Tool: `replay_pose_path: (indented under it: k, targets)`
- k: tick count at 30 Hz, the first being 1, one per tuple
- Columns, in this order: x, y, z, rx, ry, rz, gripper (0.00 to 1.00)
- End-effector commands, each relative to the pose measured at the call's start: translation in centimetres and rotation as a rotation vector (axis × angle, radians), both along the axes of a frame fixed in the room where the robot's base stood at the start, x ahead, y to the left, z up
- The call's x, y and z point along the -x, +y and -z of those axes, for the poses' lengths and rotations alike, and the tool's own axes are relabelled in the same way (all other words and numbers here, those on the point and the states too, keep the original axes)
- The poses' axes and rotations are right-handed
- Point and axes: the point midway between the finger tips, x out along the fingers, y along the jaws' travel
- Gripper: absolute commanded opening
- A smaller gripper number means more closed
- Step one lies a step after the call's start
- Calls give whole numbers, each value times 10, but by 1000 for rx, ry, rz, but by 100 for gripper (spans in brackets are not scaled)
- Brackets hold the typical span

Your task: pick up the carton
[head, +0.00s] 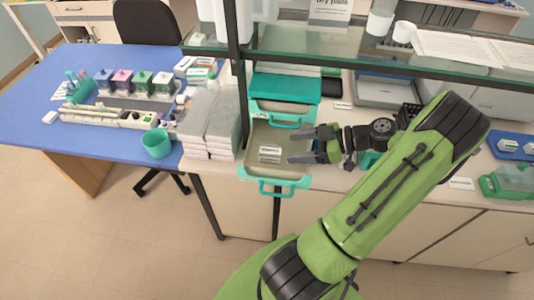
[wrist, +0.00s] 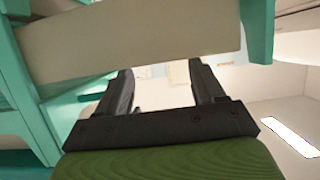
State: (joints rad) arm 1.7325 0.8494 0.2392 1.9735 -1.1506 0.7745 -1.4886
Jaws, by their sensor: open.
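A small white carton (head: 270,154) with dark print lies in the open beige and teal drawer (head: 262,134) in the head view. My gripper (head: 297,146) is open and empty. Its fingertips point left toward the carton, over the right part of the drawer, and look a little apart from it. In the wrist view, my gripper (wrist: 164,72) shows two spread dark fingers below a beige panel with teal edges, which looks like part of the drawer (wrist: 130,42). I cannot make out the carton in the wrist view.
Teal drawer units (head: 285,88) stand behind the open drawer. Stacked white boxes (head: 226,118) stand close on its left. A glass shelf (head: 330,62) on dark posts spans above. A blue table (head: 40,100) with staining jars and a teal cup (head: 157,143) is at left.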

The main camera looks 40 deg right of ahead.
Motion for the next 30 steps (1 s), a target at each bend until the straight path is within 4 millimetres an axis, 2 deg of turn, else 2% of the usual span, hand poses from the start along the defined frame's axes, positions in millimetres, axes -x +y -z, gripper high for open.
replay_pose_path:
  k: [3,8,15,22,23,30]
  targets:
    - [-19,15,9,-3,1,-3,68]
    - [-32,26,15,-2,3,-2,68]
    - [-63,50,29,-2,3,-3,68]
    - [-66,51,32,2,4,0,68]
    - [-66,51,32,2,4,0,67]
    - [-66,51,32,0,4,0,30]
